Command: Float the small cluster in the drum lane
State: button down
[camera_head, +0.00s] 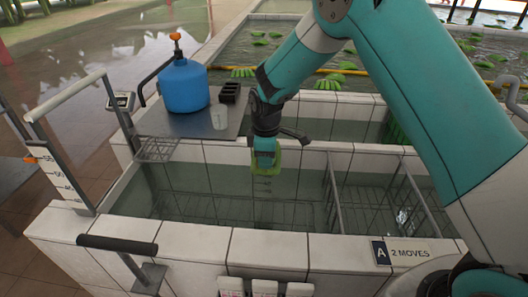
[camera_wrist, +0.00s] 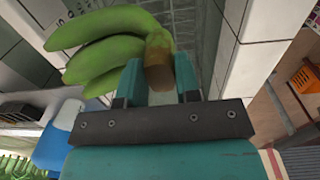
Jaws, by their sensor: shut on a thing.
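My gripper (camera_head: 265,146) points down over the front water tank and is shut on the brown cut stem of a small green banana cluster (camera_head: 278,158). In the wrist view my gripper (camera_wrist: 159,82) has its two fingers on either side of the stem, and the cluster (camera_wrist: 118,38) spreads to the upper left. In the head view most of the cluster is hidden behind my gripper. It hangs above the water, near the tank's far wall. No lane is labelled as the drum lane in view.
The front tank (camera_head: 262,248) has white tiled walls, a metal divider (camera_head: 333,195) and submerged wire racks. A sign (camera_head: 402,252) reads "A 2 MOVES". Green clusters (camera_head: 348,66) float in the pool behind.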

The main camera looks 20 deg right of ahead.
notch_tip(320, 180, down, 25)
jog(key=b, duration=1.6)
jog(key=shift+b, duration=0.35)
jog(key=shift+a+f+b, duration=0.1)
jog(key=shift+f+b, duration=0.55)
jog(key=shift+f, duration=0.25)
jog(key=c, duration=0.8)
grip_release()
jog(key=shift+o, duration=0.2)
jog(key=shift+s, duration=0.1)
jog(key=r+p, duration=0.4)
jog(key=r, duration=0.7)
jog(key=r+p, duration=0.5)
jog(key=r, duration=0.7)
jog(key=r+p, duration=0.5)
jog(key=r, duration=0.7)
jog(key=shift+s+a, duration=0.1)
jog(key=shift+s, duration=0.15)
